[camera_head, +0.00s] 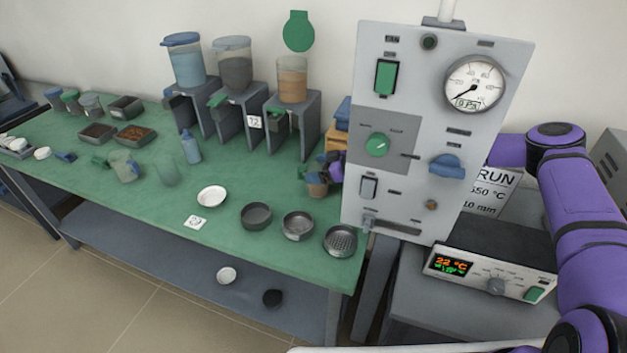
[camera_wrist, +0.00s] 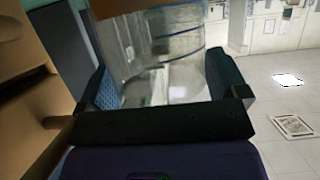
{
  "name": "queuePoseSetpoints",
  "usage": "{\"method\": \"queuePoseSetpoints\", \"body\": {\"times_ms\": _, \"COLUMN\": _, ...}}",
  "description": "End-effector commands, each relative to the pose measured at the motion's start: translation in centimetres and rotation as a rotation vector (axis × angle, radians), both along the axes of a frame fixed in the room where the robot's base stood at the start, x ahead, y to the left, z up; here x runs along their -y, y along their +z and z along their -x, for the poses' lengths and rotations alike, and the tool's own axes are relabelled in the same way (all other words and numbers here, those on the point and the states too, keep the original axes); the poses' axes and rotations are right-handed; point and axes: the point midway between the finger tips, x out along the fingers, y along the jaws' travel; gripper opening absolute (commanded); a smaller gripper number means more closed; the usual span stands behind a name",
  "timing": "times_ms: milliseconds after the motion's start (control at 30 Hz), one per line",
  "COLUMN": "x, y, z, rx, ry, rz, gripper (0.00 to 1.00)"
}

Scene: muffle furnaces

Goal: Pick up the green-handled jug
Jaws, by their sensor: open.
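A clear jug with a green handle (camera_head: 123,167) stands on the left half of the green table in the head view. Its handle points left. My gripper (camera_head: 337,165) is far to its right, partly hidden by the grey control panel, close to a small brownish vessel (camera_head: 317,185). In the wrist view my gripper (camera_wrist: 168,95) has its two dark fingers wide apart. A clear vessel with something brown at its top (camera_wrist: 160,65) shows between or beyond them. I cannot tell whether the fingers touch it.
The grey control panel (camera_head: 388,205) blocks the view of my gripper. Dispensers on grey stands (camera_head: 238,125) line the table's back. A blue jug (camera_head: 190,147), a clear beaker (camera_head: 166,173), a white dish (camera_head: 211,197) and dark pans stand on the green table (camera_head: 120,215).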

Motion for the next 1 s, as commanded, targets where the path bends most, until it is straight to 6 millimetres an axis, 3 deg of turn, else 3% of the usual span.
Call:
{"method": "queuePoseSetpoints", "body": {"times_ms": 133, "x": 0.0, "y": 0.0, "z": 0.0, "rx": 0.000, "ry": 0.000, "rz": 0.000, "gripper": 0.92}}
{"method": "queuePoseSetpoints", "body": {"times_ms": 167, "x": 0.0, "y": 0.0, "z": 0.0, "rx": 0.000, "ry": 0.000, "rz": 0.000, "gripper": 0.87}}
{"method": "queuePoseSetpoints", "body": {"times_ms": 400, "x": 0.0, "y": 0.0, "z": 0.0, "rx": 0.000, "ry": 0.000, "rz": 0.000, "gripper": 0.32}}
{"method": "queuePoseSetpoints", "body": {"times_ms": 733, "x": 0.0, "y": 0.7, "z": 0.0, "rx": 0.002, "ry": 0.000, "rz": 0.000, "gripper": 0.31}}
{"method": "queuePoseSetpoints", "body": {"times_ms": 1000, "x": 0.1, "y": 5.0, "z": -0.1, "rx": 0.006, "ry": 0.000, "rz": 0.002, "gripper": 0.31}}
